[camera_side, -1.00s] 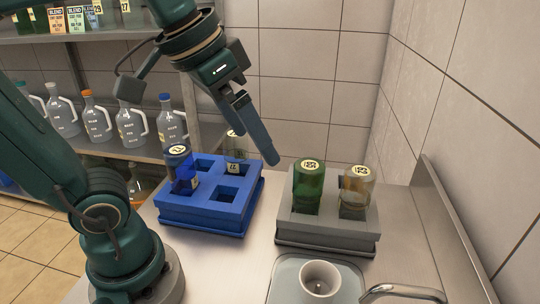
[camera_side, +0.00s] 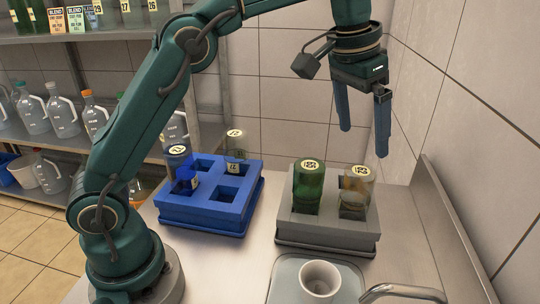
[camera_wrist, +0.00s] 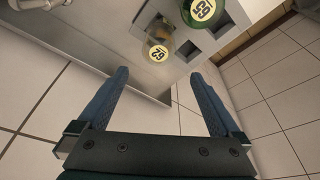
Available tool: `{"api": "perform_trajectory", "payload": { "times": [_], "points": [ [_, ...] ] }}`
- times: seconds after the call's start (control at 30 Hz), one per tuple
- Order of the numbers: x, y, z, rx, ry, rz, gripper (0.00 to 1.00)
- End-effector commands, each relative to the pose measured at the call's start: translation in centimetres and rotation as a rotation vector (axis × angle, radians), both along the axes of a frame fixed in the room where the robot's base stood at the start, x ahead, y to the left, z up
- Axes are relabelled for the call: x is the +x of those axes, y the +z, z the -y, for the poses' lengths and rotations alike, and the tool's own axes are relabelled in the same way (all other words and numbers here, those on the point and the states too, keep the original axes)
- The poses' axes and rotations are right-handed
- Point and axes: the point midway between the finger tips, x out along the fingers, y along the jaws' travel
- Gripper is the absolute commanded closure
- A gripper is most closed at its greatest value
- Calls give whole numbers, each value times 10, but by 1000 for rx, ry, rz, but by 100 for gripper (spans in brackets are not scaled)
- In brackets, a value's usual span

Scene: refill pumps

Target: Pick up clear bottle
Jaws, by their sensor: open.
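A clear, slightly amber-tinted bottle (camera_side: 356,192) with a round label on its end stands upright in the right slot of the grey rack (camera_side: 328,232). In the wrist view the same bottle (camera_wrist: 160,32) lies ahead, between and beyond my fingers. Another clear bottle (camera_side: 236,148) stands in a back slot of the blue rack (camera_side: 205,212). My gripper (camera_side: 364,142) is open and empty, pointing down above and slightly behind the grey rack. In the wrist view my gripper's two fingers (camera_wrist: 160,73) are wide apart with nothing between them.
A green bottle (camera_side: 308,187) stands just left of the amber-tinted one. A blue bottle (camera_side: 180,165) is in the blue rack. A white cup (camera_side: 320,279) and a tap (camera_side: 402,291) are at the front. Tiled walls stand close behind and right. Shelves hold jugs at left.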

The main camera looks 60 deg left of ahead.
Motion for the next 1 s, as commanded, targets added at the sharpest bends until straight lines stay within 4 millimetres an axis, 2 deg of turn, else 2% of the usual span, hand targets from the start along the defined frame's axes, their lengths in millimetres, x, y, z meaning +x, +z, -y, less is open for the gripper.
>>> {"api": "perform_trajectory", "payload": {
  "times": [0.17, 0.5, 0.8, 1.0],
  "points": [
    [11, -12, 5, 2, -13, -15, 0],
    [9, -31, 4, 2, -12, -15, 0],
    [9, -63, 4, 2, -12, -16, 0],
    [10, -77, 5, 2, -12, -14, 0]
  ]
}}
